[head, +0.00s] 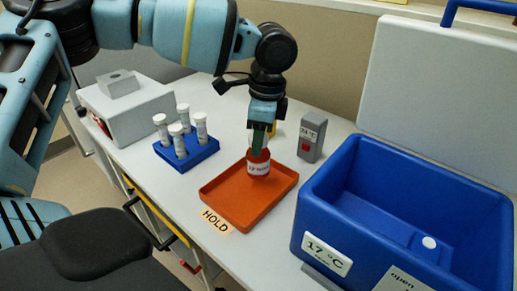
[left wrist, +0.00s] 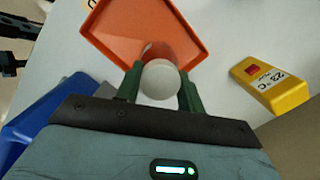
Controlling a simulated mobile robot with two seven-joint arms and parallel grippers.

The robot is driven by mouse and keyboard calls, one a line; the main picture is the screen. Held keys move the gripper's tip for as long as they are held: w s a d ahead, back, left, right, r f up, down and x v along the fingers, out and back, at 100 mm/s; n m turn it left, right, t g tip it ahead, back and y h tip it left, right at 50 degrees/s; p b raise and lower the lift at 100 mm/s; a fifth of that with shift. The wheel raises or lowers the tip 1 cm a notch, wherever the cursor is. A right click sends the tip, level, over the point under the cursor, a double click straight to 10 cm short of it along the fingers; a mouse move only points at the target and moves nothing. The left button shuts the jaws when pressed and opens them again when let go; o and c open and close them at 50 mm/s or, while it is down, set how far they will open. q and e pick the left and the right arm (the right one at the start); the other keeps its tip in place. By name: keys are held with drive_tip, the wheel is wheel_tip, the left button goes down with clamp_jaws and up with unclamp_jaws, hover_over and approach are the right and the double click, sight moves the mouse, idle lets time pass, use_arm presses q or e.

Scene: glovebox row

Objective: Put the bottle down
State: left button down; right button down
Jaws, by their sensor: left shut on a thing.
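The bottle (head: 259,162) has a red body with a white label. In the left wrist view its round white cap (left wrist: 160,82) faces the camera. My left gripper (head: 260,139) points down from above and is shut on the bottle, its green fingers on either side of the cap. The bottle is upright over the orange tray (head: 226,199), toward its back edge. I cannot tell whether its base touches the tray. The tray also shows in the left wrist view (left wrist: 112,32). My right gripper is not in view.
A HOLD label (head: 216,221) lies before the tray. A blue rack (head: 190,154) with several white-capped tubes stands left. A grey 24 °C device (head: 311,138) and a yellow device (left wrist: 268,84) stand behind. An open blue cooler (head: 327,205) is close on the right.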

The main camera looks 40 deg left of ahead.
use_arm(q)
drive_tip(key=shift+f, duration=1.75)
drive_tip(key=c, duration=0.9)
unclamp_jaws()
drive_tip(key=shift+f, duration=0.1)
drive_tip(key=r, duration=0.4)
drive_tip(key=d+r, duration=0.1)
drive_tip(key=r, duration=0.7)
drive_tip(key=shift+w+d+r, duration=0.1)
drive_tip(key=shift+w+d, duration=0.05)
drive_tip(key=shift+w, duration=0.2)
